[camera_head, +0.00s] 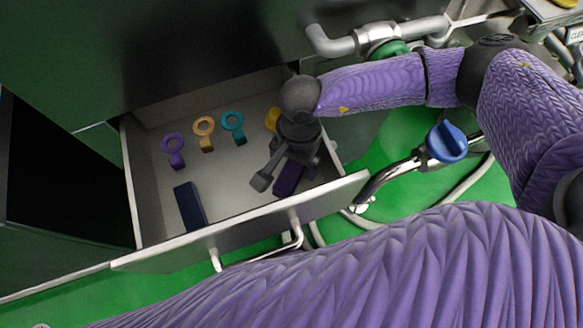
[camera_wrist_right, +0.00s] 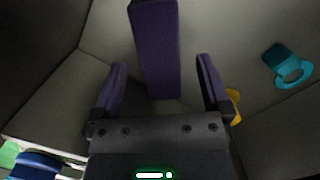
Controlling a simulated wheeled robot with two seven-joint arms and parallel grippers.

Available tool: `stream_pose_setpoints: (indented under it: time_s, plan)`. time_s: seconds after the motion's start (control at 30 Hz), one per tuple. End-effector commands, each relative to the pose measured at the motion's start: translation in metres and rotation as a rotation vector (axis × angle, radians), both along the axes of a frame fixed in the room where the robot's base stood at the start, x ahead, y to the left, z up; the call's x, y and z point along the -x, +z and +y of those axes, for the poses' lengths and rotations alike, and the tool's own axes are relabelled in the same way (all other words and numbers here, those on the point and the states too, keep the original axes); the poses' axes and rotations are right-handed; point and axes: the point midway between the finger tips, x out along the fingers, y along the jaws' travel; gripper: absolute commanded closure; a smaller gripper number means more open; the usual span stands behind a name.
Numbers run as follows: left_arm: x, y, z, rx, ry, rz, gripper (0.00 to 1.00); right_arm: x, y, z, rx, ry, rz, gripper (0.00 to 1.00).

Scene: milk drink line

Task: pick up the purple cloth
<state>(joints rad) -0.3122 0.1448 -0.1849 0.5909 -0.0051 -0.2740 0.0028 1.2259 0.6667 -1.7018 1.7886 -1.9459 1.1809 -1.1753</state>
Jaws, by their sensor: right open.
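The purple cloth (camera_head: 289,178) is a dark purple folded block in the right part of the open drawer, partly hidden by my right gripper. It also shows in the right wrist view (camera_wrist_right: 155,45), lying ahead of the jaws and in line with the gap between them. My right gripper (camera_head: 286,171) reaches down into the drawer over the cloth. Its two fingers (camera_wrist_right: 161,68) are apart, one on each side of the cloth's near end, with nothing gripped. I cannot tell how high the fingers are above it. My left gripper is not in view.
The drawer (camera_head: 240,228) also holds a dark blue block (camera_head: 190,206), a purple ring piece (camera_head: 175,155), an orange one (camera_head: 205,137), a teal one (camera_head: 236,130) and a partly hidden yellow one (camera_head: 271,119). A blue-handled valve (camera_head: 447,142) and pipes stand right of the drawer.

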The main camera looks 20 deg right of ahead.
Motion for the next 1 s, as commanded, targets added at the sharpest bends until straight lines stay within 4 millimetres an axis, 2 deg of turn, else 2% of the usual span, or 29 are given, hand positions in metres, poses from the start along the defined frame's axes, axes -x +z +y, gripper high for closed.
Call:
stream_pose_setpoints:
  time_s: [0.03,0.1,0.3,0.73,0.77,1.0]
  plan:
    - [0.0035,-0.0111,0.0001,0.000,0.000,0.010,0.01,0.0019,-0.0180,0.0010,0.001,0.001,0.007,0.03]
    - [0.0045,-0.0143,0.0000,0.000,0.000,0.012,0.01,0.0031,-0.0259,0.0022,0.000,-0.001,0.007,0.03]
    - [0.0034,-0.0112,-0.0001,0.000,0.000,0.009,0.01,0.0025,-0.0224,0.0025,-0.001,-0.003,0.002,0.05]
    - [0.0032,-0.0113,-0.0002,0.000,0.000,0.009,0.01,0.0025,-0.0223,0.0025,-0.001,-0.003,0.002,0.96]
    - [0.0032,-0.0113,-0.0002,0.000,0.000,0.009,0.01,0.0025,-0.0223,0.0025,-0.001,-0.003,0.002,1.00]
    - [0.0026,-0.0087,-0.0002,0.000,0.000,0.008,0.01,0.0022,-0.0176,0.0025,-0.002,-0.003,0.001,1.00]
